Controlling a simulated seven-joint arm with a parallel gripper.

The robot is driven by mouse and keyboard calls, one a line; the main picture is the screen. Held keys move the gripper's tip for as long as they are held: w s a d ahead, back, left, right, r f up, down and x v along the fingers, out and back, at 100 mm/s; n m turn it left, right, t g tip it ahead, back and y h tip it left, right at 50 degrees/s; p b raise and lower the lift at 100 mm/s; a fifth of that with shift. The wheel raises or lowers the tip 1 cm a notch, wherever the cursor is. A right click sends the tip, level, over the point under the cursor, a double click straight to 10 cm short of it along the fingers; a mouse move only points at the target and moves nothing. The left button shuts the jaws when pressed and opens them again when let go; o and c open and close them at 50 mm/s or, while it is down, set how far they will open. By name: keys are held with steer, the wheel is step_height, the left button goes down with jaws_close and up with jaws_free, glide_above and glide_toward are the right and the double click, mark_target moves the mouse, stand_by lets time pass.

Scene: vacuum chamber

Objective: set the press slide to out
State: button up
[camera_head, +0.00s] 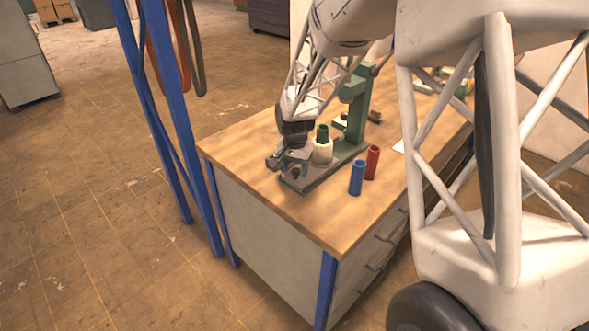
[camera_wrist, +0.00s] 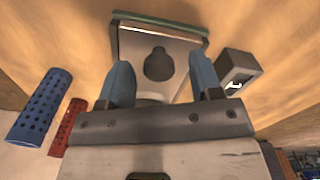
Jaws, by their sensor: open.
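The green press (camera_head: 357,110) stands on the workbench, with a long grey base plate (camera_head: 318,178) running toward the bench's near-left end. In the wrist view, a pale grey plate (camera_wrist: 133,45), which looks like the press slide, carries a dark rounded knob (camera_wrist: 158,65). My gripper (camera_head: 285,169) is over the near-left end of the base. It also shows in the wrist view (camera_wrist: 160,80), open, with one finger on each side of the knob and visible gaps between. Whether the fingers are level with the knob, I cannot tell. In the head view my gripper partly hides the slide.
A white cylinder with a green top (camera_head: 322,150) stands beside my gripper. A blue perforated cylinder (camera_head: 357,178) and a red one (camera_head: 373,162) stand right of the base. A small dark box (camera_wrist: 238,68) is near the right finger. The bench's front corner is clear.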

steer(key=shift+r, duration=3.6)
steer(key=shift+r, duration=0.1)
steer(key=shift+s+d+r, duration=0.2)
steer(key=shift+s, duration=0.05)
steer(key=s+d+r+n, duration=0.1)
steer(key=s+d+r, duration=0.3)
steer(key=s, duration=0.2)
steer(key=s+d+r+t, duration=0.1)
steer(key=s+d+r, duration=0.25)
steer(key=s, duration=0.35)
steer(key=s+d+r+n, duration=0.1)
steer(key=s+d+r, duration=0.2)
steer(key=s+r, duration=0.25)
steer(key=s+d+n, duration=0.1)
steer(key=s+d, duration=0.2)
steer(key=s, duration=0.7)
steer(key=s+d+n+t, duration=0.1)
steer(key=s+d, duration=0.2)
steer(key=s, duration=0.7)
steer(key=shift+s+d+r+t, duration=0.15)
steer(key=shift+s+t, duration=0.05)
steer(key=shift+t, duration=0.1)
